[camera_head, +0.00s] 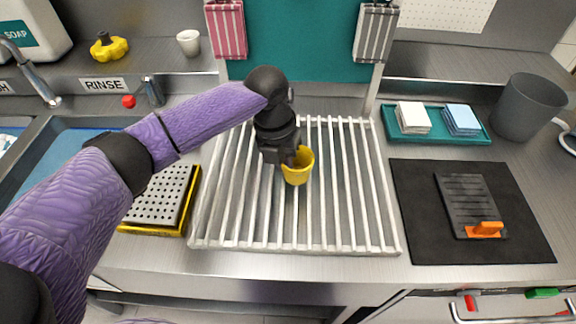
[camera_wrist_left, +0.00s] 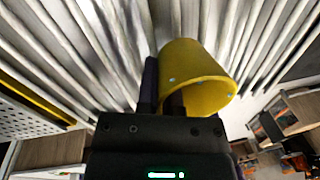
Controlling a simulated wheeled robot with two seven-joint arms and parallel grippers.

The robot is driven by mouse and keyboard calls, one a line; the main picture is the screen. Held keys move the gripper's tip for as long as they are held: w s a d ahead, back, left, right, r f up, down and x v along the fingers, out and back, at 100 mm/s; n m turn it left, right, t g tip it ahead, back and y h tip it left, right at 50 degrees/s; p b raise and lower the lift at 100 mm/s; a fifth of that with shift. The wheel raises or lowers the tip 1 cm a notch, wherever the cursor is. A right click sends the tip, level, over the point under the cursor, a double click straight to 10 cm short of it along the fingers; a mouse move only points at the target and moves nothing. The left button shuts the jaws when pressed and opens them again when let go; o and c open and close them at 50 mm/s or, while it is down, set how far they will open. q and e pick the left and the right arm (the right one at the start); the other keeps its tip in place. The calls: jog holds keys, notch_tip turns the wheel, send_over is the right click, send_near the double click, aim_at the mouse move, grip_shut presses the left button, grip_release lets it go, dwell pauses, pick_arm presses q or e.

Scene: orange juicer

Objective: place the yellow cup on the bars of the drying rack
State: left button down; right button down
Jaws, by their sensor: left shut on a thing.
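The yellow cup (camera_head: 297,167) is at my left gripper (camera_head: 287,154), over the middle of the white drying rack (camera_head: 208,236). The gripper is shut on the cup's wall. In the left wrist view the cup (camera_wrist_left: 192,72) shows large in front of the gripper (camera_wrist_left: 165,92), with the rack bars (camera_wrist_left: 82,62) behind it. The cup's mouth faces up in the head view and looks slightly tilted. I cannot tell whether its bottom touches the bars. My right gripper is not in view.
A perforated yellow-edged tray (camera_head: 160,196) lies left of the rack, near the sink (camera_head: 62,160). On the right are a black mat (camera_head: 415,215) with a grater (camera_head: 468,203), a teal sponge tray (camera_head: 437,138) and a grey bin (camera_head: 528,107). The other rack bars are empty.

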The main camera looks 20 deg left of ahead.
pick_arm(q)
jog(key=shift+f, duration=0.25)
jog(key=c, duration=0.8)
grip_release()
jog(key=r+p, duration=0.1)
jog(key=r, duration=0.3)
jog(key=a+r+p, duration=0.1)
jog(key=r, duration=0.3)
jog(key=r+p, duration=0.1)
jog(key=r, duration=0.3)
jog(key=shift+a+r, duration=0.1)
jog(key=shift+a, duration=0.3)
